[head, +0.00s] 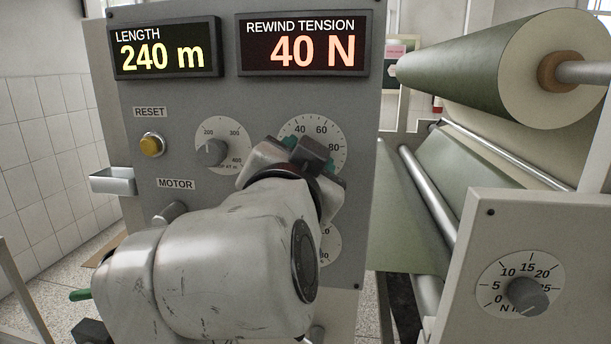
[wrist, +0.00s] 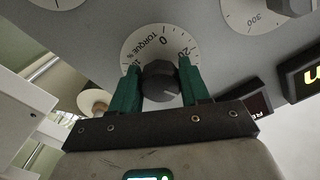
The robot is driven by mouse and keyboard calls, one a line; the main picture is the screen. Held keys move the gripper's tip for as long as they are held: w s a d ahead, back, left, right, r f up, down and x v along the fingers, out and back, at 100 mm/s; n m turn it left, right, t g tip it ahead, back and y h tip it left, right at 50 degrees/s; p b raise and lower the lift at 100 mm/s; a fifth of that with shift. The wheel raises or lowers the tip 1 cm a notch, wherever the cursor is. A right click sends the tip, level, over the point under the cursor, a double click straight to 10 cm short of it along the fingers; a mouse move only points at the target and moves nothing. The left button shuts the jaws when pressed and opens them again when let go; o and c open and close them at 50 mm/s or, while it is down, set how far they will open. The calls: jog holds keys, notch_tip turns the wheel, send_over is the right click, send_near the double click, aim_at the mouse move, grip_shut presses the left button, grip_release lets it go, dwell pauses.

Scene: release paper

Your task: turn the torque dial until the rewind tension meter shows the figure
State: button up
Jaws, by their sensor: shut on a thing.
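The rewind tension meter (head: 304,45) at the top of the grey panel reads 40 N in orange. The torque dial's round white scale plate (head: 322,128) shows 40, 60 and 80 in the head view; its knob is hidden there behind my gripper (head: 300,148). In the wrist view the dark torque knob (wrist: 161,82) sits between the two green fingers of my gripper (wrist: 160,78), which is shut on it. The white plate behind the knob bears the word TORQUE and a 0.
Left of the torque dial are another dial (head: 213,151), a yellow reset button (head: 152,144) and a small metal tray (head: 114,181). A length display (head: 167,47) reads 240 m. A paper roll (head: 500,75) and a dial marked in N m (head: 527,294) stand right.

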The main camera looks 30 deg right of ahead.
jog(key=shift+f, duration=0.1)
dwell(0.3)
jog(key=o, duration=1)
jog(key=shift+o, duration=0.2)
jog(key=b+v, duration=0.2)
jog(key=v, duration=0.9)
